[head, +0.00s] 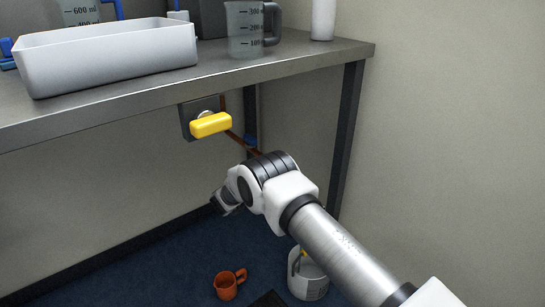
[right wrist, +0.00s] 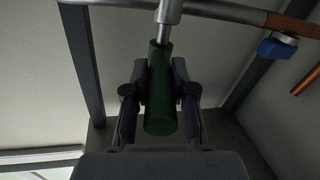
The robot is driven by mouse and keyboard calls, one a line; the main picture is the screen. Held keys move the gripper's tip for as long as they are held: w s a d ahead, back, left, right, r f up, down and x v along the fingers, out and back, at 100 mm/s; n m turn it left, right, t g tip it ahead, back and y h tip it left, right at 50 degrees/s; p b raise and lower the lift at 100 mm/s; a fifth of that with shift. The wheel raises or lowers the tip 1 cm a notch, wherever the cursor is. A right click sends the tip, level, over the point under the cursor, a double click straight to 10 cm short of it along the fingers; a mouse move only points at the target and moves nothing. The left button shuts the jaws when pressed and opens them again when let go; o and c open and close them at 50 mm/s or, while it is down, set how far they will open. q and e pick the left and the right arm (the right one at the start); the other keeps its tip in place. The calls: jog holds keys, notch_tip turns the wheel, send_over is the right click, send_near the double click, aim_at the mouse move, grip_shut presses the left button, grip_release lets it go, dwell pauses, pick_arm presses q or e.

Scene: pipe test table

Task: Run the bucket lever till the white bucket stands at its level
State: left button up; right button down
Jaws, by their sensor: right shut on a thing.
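My right gripper (head: 224,202) is below the table front in the head view. In the right wrist view the gripper (right wrist: 160,92) is shut on a green handle (right wrist: 160,118), a finger on each side. The handle hangs from a metal stem on a pipe under the table. The handle is not visible in the head view. A white bucket (head: 310,282) stands on the floor at the lower right, partly hidden by my right arm. Its contents and level mark cannot be made out. My left gripper is not in view.
A yellow handle (head: 211,125) sits on a dark plate under the table edge. A blue lever (right wrist: 276,48) is on the pipe. An orange cup (head: 228,285) stands on the floor. A white tray (head: 105,55) and a measuring jug (head: 245,32) stand on the table.

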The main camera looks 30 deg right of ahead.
jog(key=shift+s+d+n+t+y+p, duration=0.25)
jog(key=shift+s+n+t+y+p, duration=0.2)
jog(key=shift+n+t+y+p, duration=0.65)
jog(key=shift+s+d+n+t+y+p, duration=0.35)
jog(key=shift+n+t+p, duration=0.35)
jog(key=shift+t+p, duration=0.85)
jog(key=shift+s+d+n+t+y+p, duration=0.2)
jog(key=shift+s+n+t+y+p, duration=0.4)
jog(key=shift+n+t+p, duration=0.7)
jog(key=shift+w+m+g, duration=0.1)
jog(key=shift+m+g, duration=0.15)
jog(key=shift+m, duration=0.05)
jog(key=c, duration=0.9)
grip_release()
jog(key=shift+c, duration=0.2)
jog(key=v, duration=1.2)
